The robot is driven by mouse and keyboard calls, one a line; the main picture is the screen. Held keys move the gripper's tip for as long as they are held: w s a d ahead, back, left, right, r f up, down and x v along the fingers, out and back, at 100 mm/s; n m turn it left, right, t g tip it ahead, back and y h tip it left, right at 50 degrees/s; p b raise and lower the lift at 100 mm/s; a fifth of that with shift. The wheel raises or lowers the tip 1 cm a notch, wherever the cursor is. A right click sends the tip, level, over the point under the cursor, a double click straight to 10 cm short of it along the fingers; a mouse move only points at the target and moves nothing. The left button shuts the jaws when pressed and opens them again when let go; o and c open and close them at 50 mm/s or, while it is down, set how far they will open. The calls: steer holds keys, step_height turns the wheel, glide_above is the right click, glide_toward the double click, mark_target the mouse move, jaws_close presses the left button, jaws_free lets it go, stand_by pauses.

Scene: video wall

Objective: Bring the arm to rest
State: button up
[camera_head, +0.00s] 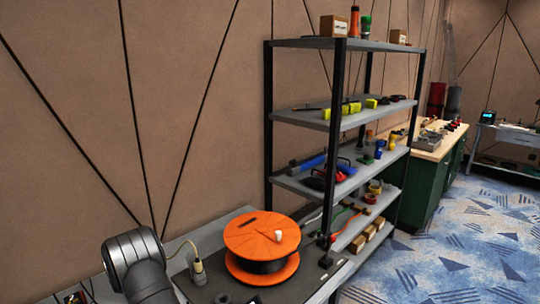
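Part of my arm (140,262), a rounded grey and black joint and link, shows at the lower left above the near table. My gripper is out of the picture, so its fingers and anything in them are hidden from me. The arm part is left of the orange cable reel (262,235), with a gap between them in the picture.
The reel lies on a grey table (330,270). A loaded metal shelf (320,118) rises behind. A green workbench (425,185) stands farther right. Patterned floor (470,250) at right is clear.

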steer(key=shift+r, duration=1.65)
step_height(320, 180, down, 3)
steer(key=shift+r, duration=0.2)
step_height(320, 180, up, 10)
steer(key=f, duration=0.1)
steer(key=s+a+r, duration=0.1)
steer(key=s+a, duration=0.3)
steer(key=s, duration=0.2)
steer(key=shift+a, duration=0.25)
